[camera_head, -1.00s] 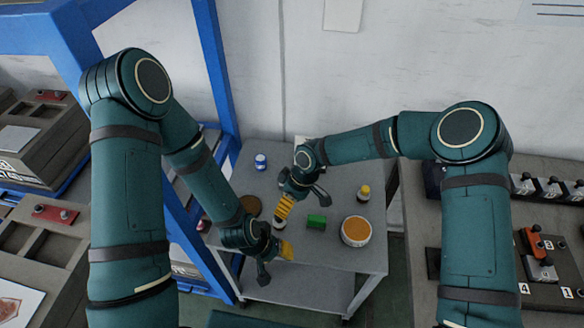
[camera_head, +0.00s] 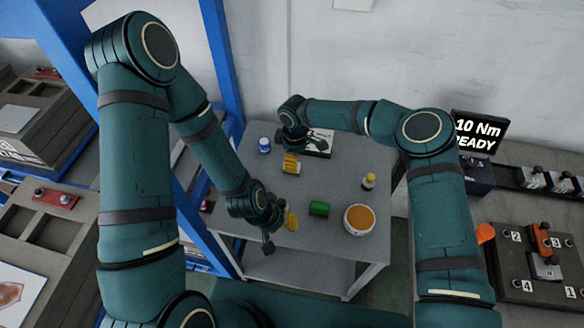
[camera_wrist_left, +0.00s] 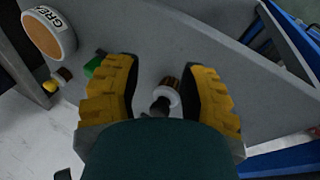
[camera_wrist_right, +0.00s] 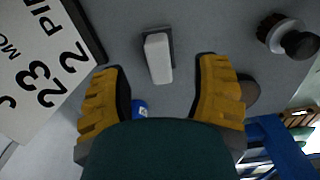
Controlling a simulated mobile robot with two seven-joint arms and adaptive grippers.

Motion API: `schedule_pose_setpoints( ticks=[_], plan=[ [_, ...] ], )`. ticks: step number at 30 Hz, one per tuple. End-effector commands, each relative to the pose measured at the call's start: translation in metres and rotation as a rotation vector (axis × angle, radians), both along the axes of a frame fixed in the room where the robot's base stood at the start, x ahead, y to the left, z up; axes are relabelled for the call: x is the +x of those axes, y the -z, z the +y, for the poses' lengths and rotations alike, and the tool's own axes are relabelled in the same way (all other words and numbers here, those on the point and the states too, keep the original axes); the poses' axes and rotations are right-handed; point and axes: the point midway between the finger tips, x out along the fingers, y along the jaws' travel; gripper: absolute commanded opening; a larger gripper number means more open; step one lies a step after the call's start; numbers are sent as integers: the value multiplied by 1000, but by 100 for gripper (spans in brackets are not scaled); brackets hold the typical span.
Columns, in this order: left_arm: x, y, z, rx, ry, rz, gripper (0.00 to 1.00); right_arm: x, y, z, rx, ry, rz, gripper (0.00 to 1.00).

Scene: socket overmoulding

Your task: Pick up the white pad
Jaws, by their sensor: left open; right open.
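The white pad (camera_wrist_right: 158,58) is a small white block on a dark grey backing. It lies on the table in the right wrist view, ahead of my right gripper and between the lines of its fingers. I cannot make it out in the head view. My left gripper (camera_head: 291,220) is open over the table's front left. In the left wrist view, a white and brown piece with a black knob (camera_wrist_left: 166,96) shows between its fingers, apart from them.
A printed board (camera_wrist_right: 40,65) lies left of the pad; it is at the table's back in the head view (camera_head: 320,143).

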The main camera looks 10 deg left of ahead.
Motion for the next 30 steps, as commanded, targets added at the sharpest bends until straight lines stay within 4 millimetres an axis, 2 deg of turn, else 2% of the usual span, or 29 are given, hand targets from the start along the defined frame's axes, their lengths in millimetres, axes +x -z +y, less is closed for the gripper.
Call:
schedule_pose_setpoints(
  ticks=[5, 15, 25, 29, 30],
  plan=[
    [0, 0, 0, 0, 0, 0, 41, 0, 11, 0, 0, 1, 2, 62],
    [0, -1, 0, 0, 0, 0, 41, 1, 53, 1, 0, 0, 3, 62],
    [0, -1, 0, 0, 0, 0, 41, 2, 56, 1, 0, 0, 0, 60],
    [0, -1, 0, 0, 0, 0, 41, 2, 56, 1, 0, 0, 0, 15],
    [0, -1, 0, 0, 0, 0, 41, 2, 56, 1, 0, 0, 0, 1]
  ],
)
